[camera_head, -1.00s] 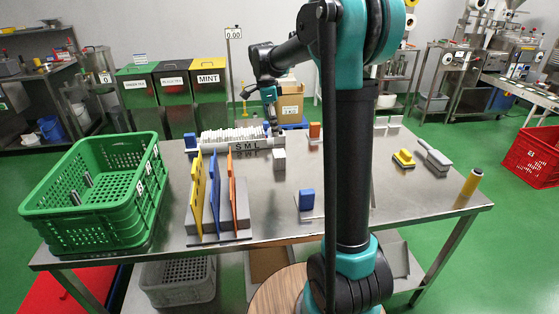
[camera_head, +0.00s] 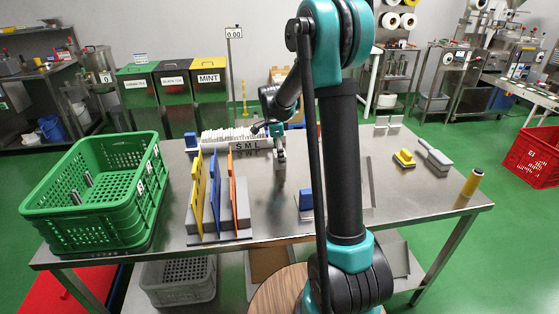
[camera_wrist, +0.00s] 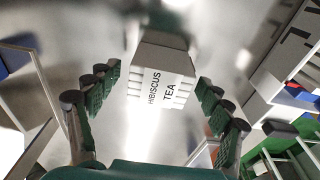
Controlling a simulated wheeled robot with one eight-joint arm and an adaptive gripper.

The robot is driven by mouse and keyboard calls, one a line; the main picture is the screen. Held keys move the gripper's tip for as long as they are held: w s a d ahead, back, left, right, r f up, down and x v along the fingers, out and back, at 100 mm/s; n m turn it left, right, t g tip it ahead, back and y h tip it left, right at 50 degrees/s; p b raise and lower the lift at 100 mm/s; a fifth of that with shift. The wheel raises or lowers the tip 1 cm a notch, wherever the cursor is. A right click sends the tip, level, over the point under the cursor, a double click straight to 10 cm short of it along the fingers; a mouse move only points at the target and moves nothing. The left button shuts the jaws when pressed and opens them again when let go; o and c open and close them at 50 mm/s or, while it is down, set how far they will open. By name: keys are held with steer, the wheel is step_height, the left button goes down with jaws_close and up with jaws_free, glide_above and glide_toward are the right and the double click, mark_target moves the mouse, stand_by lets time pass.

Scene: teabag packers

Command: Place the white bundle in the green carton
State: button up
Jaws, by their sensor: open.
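The white bundle (camera_wrist: 160,88), a block lettered HIBISCUS TEA, lies in the wrist view between the two green-padded fingers of my gripper (camera_wrist: 157,78). The fingers are spread, with bare table showing on both sides of the bundle. In the head view my gripper (camera_head: 280,153) is down over the bundle's spot, to the right of the S M L rack, and largely hides it. I cannot make out a green carton for certain. A green slotted crate (camera_head: 60,215) stands on the table at the left.
The white-filled rack (camera_head: 250,146) is close to my gripper's left. Upright yellow, blue and orange dividers (camera_head: 212,195) stand nearer. A blue block (camera_head: 305,199) is in front to the right. A yellow-topped brush (camera_head: 403,158) and a yellow cylinder (camera_head: 472,182) are at the right.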

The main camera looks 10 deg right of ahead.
steer(key=shift+f, duration=0.4)
steer(key=c, duration=1.2)
steer(key=shift+c, duration=0.2)
